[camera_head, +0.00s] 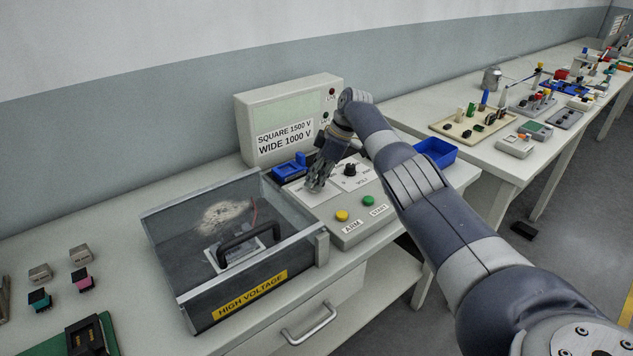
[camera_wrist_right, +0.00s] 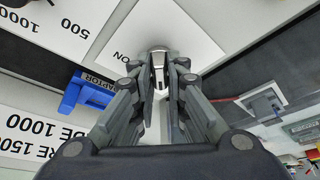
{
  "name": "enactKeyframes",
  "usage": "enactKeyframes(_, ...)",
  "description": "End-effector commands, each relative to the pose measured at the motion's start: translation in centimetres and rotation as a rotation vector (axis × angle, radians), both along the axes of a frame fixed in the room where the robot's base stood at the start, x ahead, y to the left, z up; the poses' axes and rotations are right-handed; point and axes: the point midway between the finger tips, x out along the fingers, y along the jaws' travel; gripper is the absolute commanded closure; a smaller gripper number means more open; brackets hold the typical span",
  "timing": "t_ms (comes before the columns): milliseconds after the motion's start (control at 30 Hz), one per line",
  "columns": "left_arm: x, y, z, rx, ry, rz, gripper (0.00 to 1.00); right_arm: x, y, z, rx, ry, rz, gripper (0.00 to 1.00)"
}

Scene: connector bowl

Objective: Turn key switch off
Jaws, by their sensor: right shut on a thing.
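The key switch (camera_wrist_right: 158,62) shows in the right wrist view as a small metal key on a white plate, with the letters "ON" beside it. My right gripper (camera_wrist_right: 159,82) is shut on the key, one finger on each side. In the head view my right gripper (camera_head: 315,186) points down at the left part of the control panel (camera_head: 352,232), and its fingers hide the key there. The panel also carries a black knob (camera_head: 350,170), a yellow ARM button (camera_head: 341,215) and a green START button (camera_head: 369,201). My left gripper is not in view.
A clear-lidded HIGH VOLTAGE box (camera_head: 190,299) stands left of the panel. The display unit (camera_head: 289,119) stands behind. A blue adaptor (camera_head: 290,166) sits close behind my right gripper. A blue bin (camera_head: 436,152) lies to the right.

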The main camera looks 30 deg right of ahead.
Motion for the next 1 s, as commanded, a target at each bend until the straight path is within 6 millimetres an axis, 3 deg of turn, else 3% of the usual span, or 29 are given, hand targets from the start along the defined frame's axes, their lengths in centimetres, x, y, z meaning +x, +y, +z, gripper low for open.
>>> enactKeyframes(333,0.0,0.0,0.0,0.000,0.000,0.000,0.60,-0.2,0.1,-0.4,-0.001,0.011,0.008,1.00)
enactKeyframes(367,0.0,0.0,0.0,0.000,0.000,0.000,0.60,-0.2,0.1,-0.4,-0.001,0.011,0.008,0.82)
enactKeyframes(433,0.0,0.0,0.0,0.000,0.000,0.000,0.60,-0.2,0.1,-0.4,-0.001,0.011,0.007,0.67)
enactKeyframes(800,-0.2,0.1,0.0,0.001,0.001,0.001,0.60,-0.1,0.0,0.0,-0.001,0.003,0.003,0.67)
enactKeyframes(1000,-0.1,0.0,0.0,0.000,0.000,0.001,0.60,-0.6,-0.8,2.3,-0.003,0.000,0.002,0.67)
